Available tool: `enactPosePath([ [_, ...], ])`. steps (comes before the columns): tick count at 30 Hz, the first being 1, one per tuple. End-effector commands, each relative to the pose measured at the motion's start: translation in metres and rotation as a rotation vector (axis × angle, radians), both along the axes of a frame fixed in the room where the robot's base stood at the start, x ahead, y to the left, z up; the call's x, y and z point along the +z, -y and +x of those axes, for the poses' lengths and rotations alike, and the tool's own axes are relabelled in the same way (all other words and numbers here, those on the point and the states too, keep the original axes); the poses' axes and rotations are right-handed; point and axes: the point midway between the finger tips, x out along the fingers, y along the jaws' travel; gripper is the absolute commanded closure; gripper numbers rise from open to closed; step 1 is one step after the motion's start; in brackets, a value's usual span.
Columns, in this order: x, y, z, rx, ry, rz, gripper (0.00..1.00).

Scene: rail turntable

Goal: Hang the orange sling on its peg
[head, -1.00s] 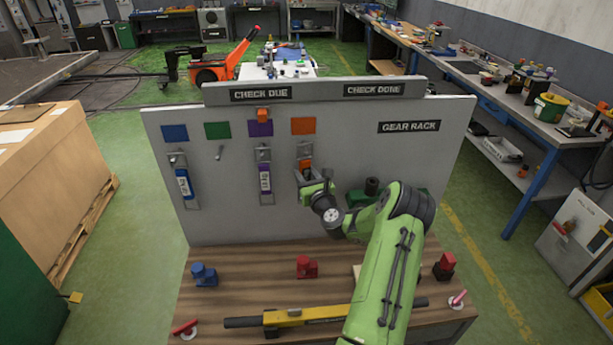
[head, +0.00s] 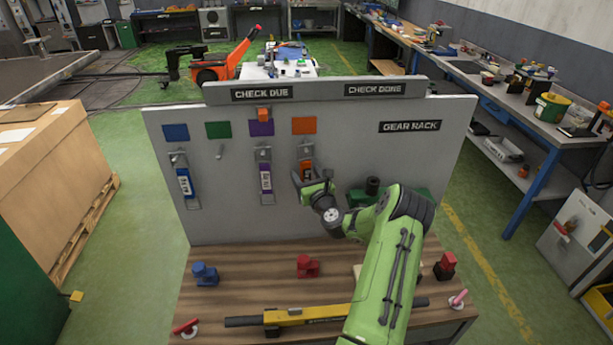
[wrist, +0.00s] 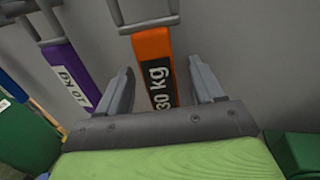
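The orange sling (head: 307,168), labelled 30 kg, hangs from the metal fitting (head: 305,150) below the orange square (head: 303,125) on the grey board. In the wrist view the sling (wrist: 154,50) hangs straight down from a metal bar at the top. My gripper (head: 308,178) is at the sling's lower part. In the wrist view my gripper (wrist: 163,85) is open, one finger on each side of the sling, with gaps visible. The sling's lower end is hidden behind the gripper body. The peg itself is too small to make out clearly.
The purple sling (head: 265,180) hangs just left, and the blue sling (head: 184,183) farther left. The peg (head: 219,155) under the green square is bare. A yellow and black tool (head: 300,316) lies on the wooden bench (head: 240,255), with red and blue blocks behind it.

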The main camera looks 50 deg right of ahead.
Motion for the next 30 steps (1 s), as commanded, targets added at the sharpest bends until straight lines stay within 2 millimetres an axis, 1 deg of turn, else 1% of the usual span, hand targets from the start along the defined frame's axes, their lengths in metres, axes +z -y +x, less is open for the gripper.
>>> enactPosePath([
  [8,-0.001,0.0,-0.001,0.0,-0.003,0.001,0.32],
  [11,-0.003,-0.004,-0.009,0.001,-0.003,0.003,0.32],
  [14,-0.004,-0.012,-0.027,-0.001,-0.003,0.005,0.32],
  [24,-0.007,-0.05,-0.11,-0.004,-0.002,0.008,0.32],
  [27,-0.005,-0.058,-0.128,-0.004,-0.001,0.006,0.32],
  [30,-0.004,-0.064,-0.139,-0.002,-0.001,0.003,0.32],
])
